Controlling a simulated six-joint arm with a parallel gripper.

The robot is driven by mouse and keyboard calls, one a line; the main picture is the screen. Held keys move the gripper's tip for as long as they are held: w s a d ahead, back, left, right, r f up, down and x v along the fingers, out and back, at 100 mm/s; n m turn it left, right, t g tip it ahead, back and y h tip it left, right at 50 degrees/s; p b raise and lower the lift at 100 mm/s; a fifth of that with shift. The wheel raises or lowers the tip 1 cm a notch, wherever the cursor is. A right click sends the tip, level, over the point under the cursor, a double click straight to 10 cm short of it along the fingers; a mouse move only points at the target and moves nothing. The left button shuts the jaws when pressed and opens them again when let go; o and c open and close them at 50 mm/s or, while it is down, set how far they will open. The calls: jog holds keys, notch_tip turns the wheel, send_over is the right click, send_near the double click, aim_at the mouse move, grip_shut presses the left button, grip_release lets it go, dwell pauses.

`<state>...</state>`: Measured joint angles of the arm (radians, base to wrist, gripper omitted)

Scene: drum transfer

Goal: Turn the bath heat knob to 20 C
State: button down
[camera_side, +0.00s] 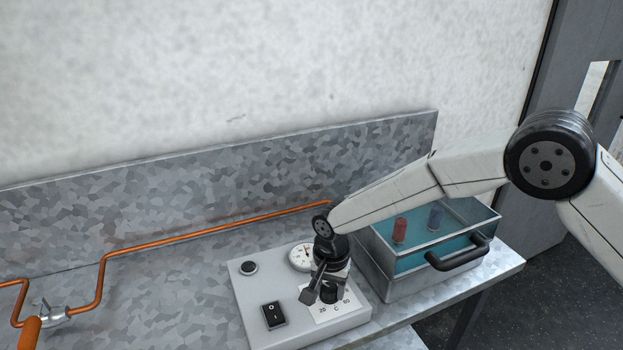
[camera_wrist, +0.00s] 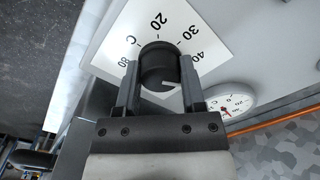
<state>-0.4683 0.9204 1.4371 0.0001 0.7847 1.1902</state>
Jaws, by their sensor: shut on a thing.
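The bath heat knob (camera_wrist: 157,66) is black and round, with a short white mark on its lower right side in the wrist view. It sits on a white scale plate (camera_wrist: 112,45), where 20, 30, 40, 80 and C are readable. The mark lies nearer the 40 side than the 20. My gripper (camera_wrist: 160,78) is shut on the knob, one finger at each side. In the side view my gripper (camera_side: 322,284) comes down over the knob (camera_side: 330,293) and partly hides the scale plate (camera_side: 337,312).
The grey control box (camera_side: 250,288) also carries a rocker switch (camera_side: 274,315), a round button (camera_side: 249,268) and a dial gauge (camera_side: 299,257). An orange pipe (camera_side: 200,233) runs behind.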

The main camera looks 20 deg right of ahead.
jog(key=n, duration=0.5)
jog(key=shift+n, duration=0.3)
jog(key=n, duration=1)
jog(key=shift+n, duration=0.4)
jog(key=n, duration=0.5)
jog(key=shift+n, duration=0.3)
jog(key=shift+c, duration=1)
grip_release()
jog(key=shift+r, duration=0.1)
